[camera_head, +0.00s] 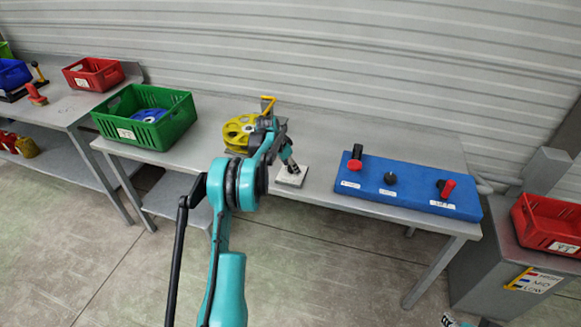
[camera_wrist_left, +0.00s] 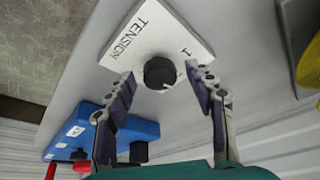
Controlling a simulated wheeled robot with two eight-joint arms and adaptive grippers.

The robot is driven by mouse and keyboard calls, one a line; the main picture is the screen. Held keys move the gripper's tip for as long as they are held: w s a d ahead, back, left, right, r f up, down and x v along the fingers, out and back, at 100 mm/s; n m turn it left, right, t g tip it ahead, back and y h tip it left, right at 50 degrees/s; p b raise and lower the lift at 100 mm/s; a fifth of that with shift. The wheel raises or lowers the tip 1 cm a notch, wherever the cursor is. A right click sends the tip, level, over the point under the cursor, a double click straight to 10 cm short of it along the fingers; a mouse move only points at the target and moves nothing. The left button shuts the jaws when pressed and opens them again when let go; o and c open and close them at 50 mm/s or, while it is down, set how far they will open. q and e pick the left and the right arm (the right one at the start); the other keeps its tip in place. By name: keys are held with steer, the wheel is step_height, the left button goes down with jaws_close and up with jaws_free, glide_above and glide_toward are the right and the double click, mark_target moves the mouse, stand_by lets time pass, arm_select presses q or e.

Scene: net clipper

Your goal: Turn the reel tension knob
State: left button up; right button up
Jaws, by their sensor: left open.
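The tension knob (camera_wrist_left: 160,73) is a round black knob on a white square plate (camera_wrist_left: 135,32) marked "TENSION" and "1" in the left wrist view. In the head view the plate (camera_head: 291,180) lies on the bench, and my gripper hides the knob. My left gripper (camera_head: 290,168) is above the plate, tilted down. In the left wrist view the left gripper (camera_wrist_left: 160,76) is open, with one finger on each side of the knob. Gaps show between fingers and knob; I cannot tell the height between them. My right gripper is not in view.
A yellow reel (camera_head: 238,134) stands just left of the left gripper. A green crate (camera_head: 172,127) is farther left on the bench (camera_head: 215,168). A blue panel (camera_head: 412,181) with several controls lies to the right. Bare bench separates the plate and panel.

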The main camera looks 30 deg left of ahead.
arm_select(q)
steer(key=c, duration=1.2)
steer(key=shift+o, duration=0.3)
